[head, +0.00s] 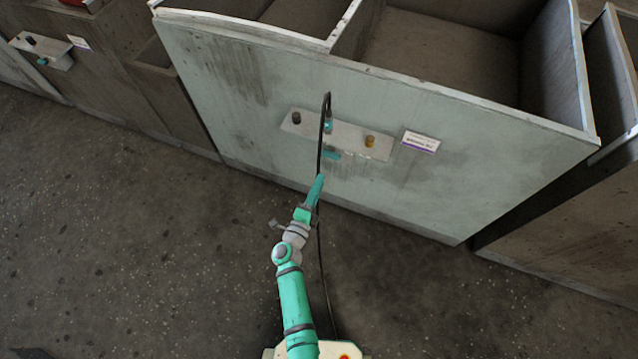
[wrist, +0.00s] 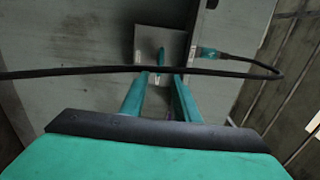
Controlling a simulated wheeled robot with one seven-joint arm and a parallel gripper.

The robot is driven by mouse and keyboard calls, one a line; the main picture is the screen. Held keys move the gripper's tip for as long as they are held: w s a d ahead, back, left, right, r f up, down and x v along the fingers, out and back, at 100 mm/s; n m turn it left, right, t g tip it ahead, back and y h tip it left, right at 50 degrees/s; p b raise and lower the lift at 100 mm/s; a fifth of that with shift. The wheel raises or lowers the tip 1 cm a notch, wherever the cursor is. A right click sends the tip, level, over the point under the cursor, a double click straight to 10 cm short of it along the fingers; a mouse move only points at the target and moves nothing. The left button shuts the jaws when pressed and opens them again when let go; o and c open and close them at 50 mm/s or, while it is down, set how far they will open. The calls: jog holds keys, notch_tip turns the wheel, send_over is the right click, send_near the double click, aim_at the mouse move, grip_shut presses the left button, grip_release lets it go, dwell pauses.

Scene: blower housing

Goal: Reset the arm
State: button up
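My gripper (head: 319,180) is in front of the bin's light front panel, below the bracket (head: 348,138) in the head view. In the wrist view my gripper (wrist: 161,76) has its two teal fingers apart, with nothing held between them. A black cable (wrist: 95,71) crosses the view at the fingertips; I cannot tell whether it touches them. The cable runs to a teal plug (wrist: 213,54) at the bracket, which also shows in the head view (head: 328,126). A small teal part (wrist: 162,55) shows beyond the fingertips.
The bracket carries a dark knob (head: 296,117) and a yellow knob (head: 370,141). A white label (head: 421,142) is to its right. The cable (head: 322,265) hangs close along my arm to the floor. The speckled floor (head: 130,240) at left is clear.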

dwell(0.3)
jog(key=s+d+r+n+y, duration=0.15)
jog(key=s+r+n, duration=0.35)
jog(key=s, duration=0.6)
jog(key=s+r+n+y, duration=0.25)
jog(key=s+n, duration=0.35)
jog(key=s, duration=0.6)
jog(key=s+d+r+n+g+y, duration=0.1)
jog(key=s+d+r+n, duration=0.1)
jog(key=s+r+n, duration=0.8)
jog(key=shift+s+r+n+g+y, duration=0.35)
jog(key=shift+s+r, duration=1.1)
jog(key=shift+s, duration=0.55)
jog(key=shift+o, duration=0.3)
